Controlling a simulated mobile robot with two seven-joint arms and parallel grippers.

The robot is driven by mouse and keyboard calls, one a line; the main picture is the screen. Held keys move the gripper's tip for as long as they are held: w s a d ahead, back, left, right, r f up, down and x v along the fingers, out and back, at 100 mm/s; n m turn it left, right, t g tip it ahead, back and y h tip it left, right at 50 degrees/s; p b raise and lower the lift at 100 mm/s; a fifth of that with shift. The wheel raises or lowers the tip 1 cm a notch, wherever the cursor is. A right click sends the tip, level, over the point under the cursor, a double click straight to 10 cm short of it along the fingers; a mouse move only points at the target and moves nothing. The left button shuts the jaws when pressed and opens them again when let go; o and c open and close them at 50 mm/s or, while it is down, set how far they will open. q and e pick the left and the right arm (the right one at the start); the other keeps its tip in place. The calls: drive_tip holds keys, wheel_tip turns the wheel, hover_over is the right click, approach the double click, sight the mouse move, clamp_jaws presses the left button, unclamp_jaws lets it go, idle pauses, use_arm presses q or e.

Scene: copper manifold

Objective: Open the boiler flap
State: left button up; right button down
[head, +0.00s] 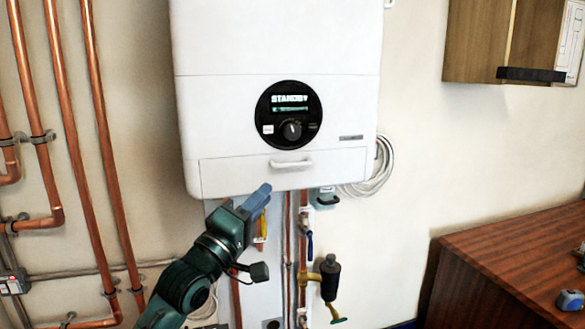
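The white boiler (225,110) hangs on the wall in the middle of the head view. Its flap (235,175) is the low front panel and looks closed, flush with the body. The flap's white bar handle (291,164) is near its top middle. My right gripper is not in view.
Copper pipes (108,150) run up the left wall. Valves and a brass fitting (328,275) hang below the boiler. A coiled white cable (378,170) is at its right. A wooden worktop (510,260) stands at lower right, under a wall cabinet (505,40).

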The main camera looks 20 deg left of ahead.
sight(288, 169)
use_arm(q)
drive_tip(key=p+x, duration=0.1)
drive_tip(key=x, duration=0.8)
drive_tip(key=shift+w+d+p, duration=0.15)
drive_tip(key=shift+w+p, duration=0.2)
clamp_jaws()
